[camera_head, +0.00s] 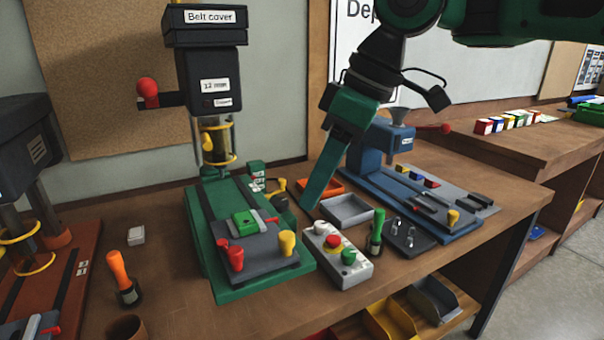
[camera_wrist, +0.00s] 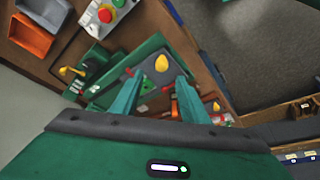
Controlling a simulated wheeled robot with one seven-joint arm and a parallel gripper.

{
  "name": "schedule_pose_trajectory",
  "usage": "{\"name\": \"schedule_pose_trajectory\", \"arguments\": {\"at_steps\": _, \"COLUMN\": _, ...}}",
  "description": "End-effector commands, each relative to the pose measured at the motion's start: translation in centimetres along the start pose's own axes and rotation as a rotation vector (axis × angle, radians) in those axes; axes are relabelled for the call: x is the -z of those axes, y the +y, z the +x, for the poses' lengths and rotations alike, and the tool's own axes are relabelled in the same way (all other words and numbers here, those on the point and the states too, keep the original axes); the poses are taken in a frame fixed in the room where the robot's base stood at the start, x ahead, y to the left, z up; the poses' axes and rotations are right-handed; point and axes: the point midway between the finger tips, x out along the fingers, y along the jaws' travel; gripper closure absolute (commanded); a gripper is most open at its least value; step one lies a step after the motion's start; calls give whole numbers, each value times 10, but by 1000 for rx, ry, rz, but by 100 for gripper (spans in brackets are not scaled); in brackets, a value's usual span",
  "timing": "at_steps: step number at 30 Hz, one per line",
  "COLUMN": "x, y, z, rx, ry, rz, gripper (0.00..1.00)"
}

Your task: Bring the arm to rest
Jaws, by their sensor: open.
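My arm comes in from the top right in the head view and reaches down over the workbench (camera_head: 165,285). My green gripper (camera_head: 312,203) points down beside the green drill press (camera_head: 245,215), above the bench near the grey tray (camera_head: 347,210). In the wrist view my gripper (camera_wrist: 158,85) has its two teal fingers spread apart with nothing held between them. The drill press base with its yellow knob (camera_wrist: 162,63) lies beyond the fingers. Whether the fingertips touch anything is hard to tell.
A control box (camera_head: 337,255) with red and green buttons and a green-handled tool (camera_head: 376,232) stand near the gripper. A blue machine (camera_head: 410,200) is to the right. An orange-handled screwdriver (camera_head: 123,275) stands left. Another bench (camera_head: 480,150) is at the back right.

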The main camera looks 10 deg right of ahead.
Motion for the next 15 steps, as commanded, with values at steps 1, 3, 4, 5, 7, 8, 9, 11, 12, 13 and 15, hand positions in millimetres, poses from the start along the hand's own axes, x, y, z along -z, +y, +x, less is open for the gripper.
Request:
{"name": "schedule_pose_trajectory", "arguments": {"at_steps": 1, "x": -9, "y": 7, "z": 3, "rx": -7, "ry": -5, "rz": 48, "gripper": 59}}
{"name": "schedule_pose_trajectory", "arguments": {"at_steps": 3, "x": -28, "y": 22, "z": 10, "rx": -25, "ry": -16, "rz": 157, "gripper": 59}}
{"name": "schedule_pose_trajectory", "arguments": {"at_steps": 4, "x": -40, "y": 29, "z": 13, "rx": -36, "ry": -21, "rz": 219, "gripper": 59}}
{"name": "schedule_pose_trajectory", "arguments": {"at_steps": 5, "x": -53, "y": 38, "z": 17, "rx": -48, "ry": -29, "rz": 287, "gripper": 59}}
{"name": "schedule_pose_trajectory", "arguments": {"at_steps": 7, "x": -92, "y": 56, "z": 27, "rx": -80, "ry": -51, "rz": 465, "gripper": 59}}
{"name": "schedule_pose_trajectory", "arguments": {"at_steps": 8, "x": -110, "y": 63, "z": 31, "rx": -94, "ry": -61, "rz": 543, "gripper": 59}}
{"name": "schedule_pose_trajectory", "arguments": {"at_steps": 9, "x": -135, "y": 70, "z": 36, "rx": -113, "ry": -75, "rz": 646, "gripper": 59}}
{"name": "schedule_pose_trajectory", "arguments": {"at_steps": 11, "x": -173, "y": 77, "z": 44, "rx": -142, "ry": -98, "rz": 795, "gripper": 59}}
{"name": "schedule_pose_trajectory", "arguments": {"at_steps": 12, "x": -199, "y": 79, "z": 48, "rx": -161, "ry": -114, "rz": 894, "gripper": 59}}
{"name": "schedule_pose_trajectory", "arguments": {"at_steps": 13, "x": -218, "y": 79, "z": 52, "rx": -175, "ry": -127, "rz": 966, "gripper": 59}}
{"name": "schedule_pose_trajectory", "arguments": {"at_steps": 15, "x": -262, "y": 75, "z": 59, "rx": -207, "ry": -159, "rz": 1125, "gripper": 59}}
